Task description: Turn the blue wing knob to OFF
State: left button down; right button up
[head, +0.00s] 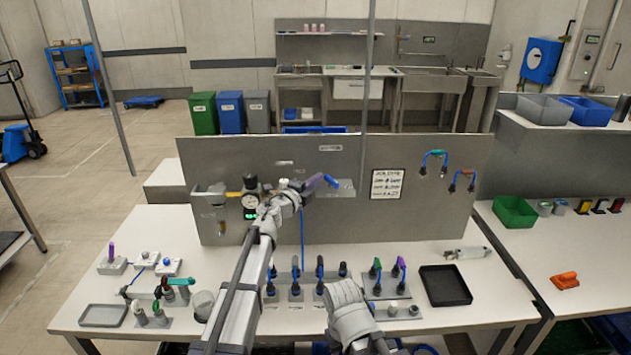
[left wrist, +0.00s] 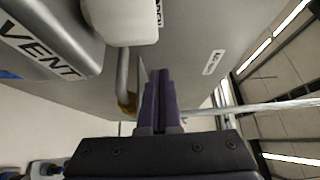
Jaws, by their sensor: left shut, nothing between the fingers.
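A blue part (head: 331,181), which looks like the blue wing knob, sits on the grey upright panel beside a small grey plate (head: 347,188). Its pointing direction and any OFF mark are too small to read. My left gripper (head: 317,182), with purple fingers, is shut and empty right at the blue part's left side. I cannot tell whether they touch. In the left wrist view the shut fingers (left wrist: 158,78) point toward the panel, next to a grey block labelled VENT (left wrist: 50,45) and a white rounded block (left wrist: 120,20). Only a sliver of blue shows there at the left edge.
The grey panel (head: 230,160) stands on the white table, with a gauge (head: 250,205) left of my gripper and two hooked handles (head: 434,160) at right. Several upright levers (head: 295,275) and a black tray (head: 446,285) stand in front. My right arm shows low in the middle.

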pick_arm(q)
jog(key=shift+d+m+h, duration=0.3)
jog(key=shift+d+h, duration=0.1)
dwell(0.7)
jog(key=shift+w, duration=0.55)
dwell(1.8)
jog(key=shift+a, duration=0.1)
